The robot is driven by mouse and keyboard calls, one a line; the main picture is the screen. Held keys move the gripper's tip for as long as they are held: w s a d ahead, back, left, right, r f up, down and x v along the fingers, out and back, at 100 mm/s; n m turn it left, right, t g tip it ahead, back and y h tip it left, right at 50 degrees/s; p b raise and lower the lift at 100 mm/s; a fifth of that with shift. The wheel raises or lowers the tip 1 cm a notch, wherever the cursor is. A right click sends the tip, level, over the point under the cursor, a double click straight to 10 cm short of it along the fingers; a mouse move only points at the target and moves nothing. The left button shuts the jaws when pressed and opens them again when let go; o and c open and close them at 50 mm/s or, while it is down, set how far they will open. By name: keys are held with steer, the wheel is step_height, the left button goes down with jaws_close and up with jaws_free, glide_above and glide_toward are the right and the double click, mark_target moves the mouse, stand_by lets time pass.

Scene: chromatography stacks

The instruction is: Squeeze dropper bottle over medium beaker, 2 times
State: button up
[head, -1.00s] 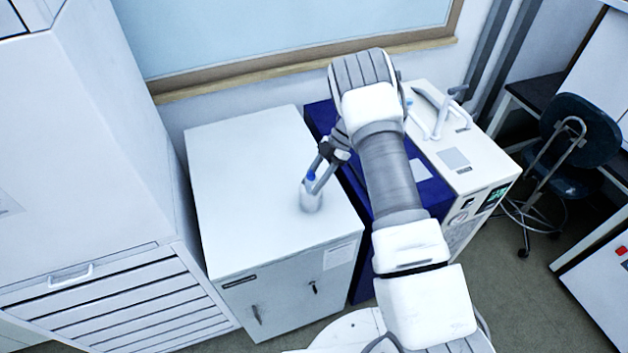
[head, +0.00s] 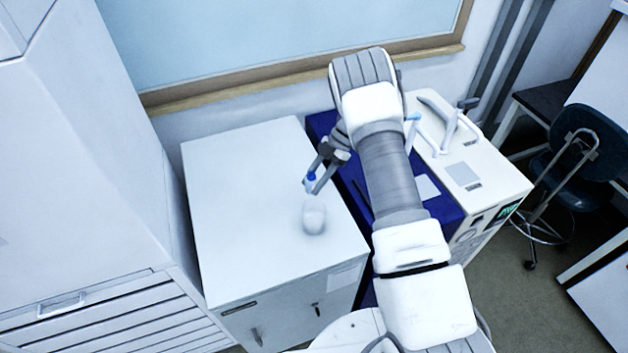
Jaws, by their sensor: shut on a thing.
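My gripper (head: 313,187) is shut on a small dropper bottle (head: 311,179), of which a blue part shows between the fingers. The fingers hide most of the bottle. A pale, see-through beaker (head: 314,219) stands upright on the white cabinet top, just in front of my gripper. The bottle appears just behind the beaker in the picture, with a small gap between them. I cannot tell its exact height. No drops can be made out.
The beaker stands on a white cabinet (head: 240,205) whose top is otherwise clear. A dark blue surface (head: 350,170) lies to its right, partly behind my arm. A white instrument (head: 492,190) stands further right. A tall white cabinet (head: 90,170) is on the left.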

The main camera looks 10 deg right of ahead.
steer(key=shift+r, duration=0.1)
steer(key=shift+s+r+n+t, duration=0.15)
steer(key=shift+s+t, duration=0.2)
steer(key=shift+t, duration=0.2)
steer(key=shift+s+r+n+t, duration=0.15)
steer(key=shift+s+t, duration=0.15)
steer(key=shift+t, duration=0.25)
steer(key=t, duration=0.1)
steer(key=s+n+t, duration=0.1)
steer(key=t, duration=0.1)
steer(key=shift+s+r, duration=0.1)
steer(key=t+b, duration=0.1)
steer(key=b, duration=0.2)
steer(key=shift+w+n+t, duration=0.3)
steer(key=shift+w+n, duration=0.05)
steer(key=shift+n, duration=0.05)
steer(key=b, duration=0.4)
steer(key=shift+w+t, duration=0.15)
steer(key=shift+t, duration=0.25)
steer(key=t+b, duration=0.1)
steer(key=b, duration=0.4)
steer(key=n+t+b, duration=0.1)
steer(key=b, duration=0.5)
steer(key=f+t+b, duration=0.1)
steer(key=b, duration=0.5)
steer(key=shift+w+n+t, duration=0.3)
steer(key=shift+w, duration=0.1)
